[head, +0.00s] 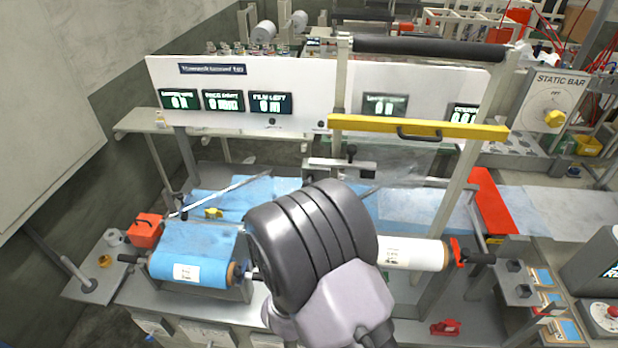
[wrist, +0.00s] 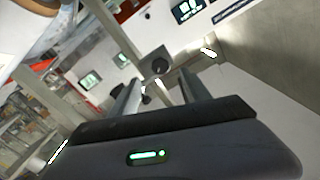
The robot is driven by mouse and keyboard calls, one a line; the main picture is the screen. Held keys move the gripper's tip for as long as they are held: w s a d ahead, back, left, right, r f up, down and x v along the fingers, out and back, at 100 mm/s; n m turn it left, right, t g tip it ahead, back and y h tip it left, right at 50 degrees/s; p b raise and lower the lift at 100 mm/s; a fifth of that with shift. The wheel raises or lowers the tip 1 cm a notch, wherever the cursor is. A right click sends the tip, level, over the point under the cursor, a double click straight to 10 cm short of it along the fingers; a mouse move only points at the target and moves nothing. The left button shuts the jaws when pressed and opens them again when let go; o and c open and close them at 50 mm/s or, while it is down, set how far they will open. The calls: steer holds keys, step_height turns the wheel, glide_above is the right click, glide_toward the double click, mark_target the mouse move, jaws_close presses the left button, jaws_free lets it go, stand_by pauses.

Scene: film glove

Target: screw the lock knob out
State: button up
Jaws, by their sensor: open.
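A small black knob (head: 351,151) stands on a grey metal block on the crossbar behind my arm in the head view; it looks like the lock knob, but I cannot be sure. In the wrist view a grey block (wrist: 154,58) with a dark round knob (wrist: 159,67) shows just beyond the fingertips. I cannot tell if it is the same one. My gripper (wrist: 161,88) is open, its two fingers apart with nothing seen between them. In the head view my arm hides the gripper.
A yellow bar with a handle (head: 418,127) spans the upright frame. A blue film roll (head: 192,255) lies left of my arm, a white roll (head: 412,253) right. A white panel with displays (head: 310,85) stands behind. A red plate (head: 493,205) is at right.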

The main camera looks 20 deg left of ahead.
mark_target(309, 183)
steer(key=p+x, duration=0.2)
steer(key=x, duration=0.8)
steer(key=shift+a+p, duration=0.1)
steer(key=shift+p, duration=0.2)
jaws_close()
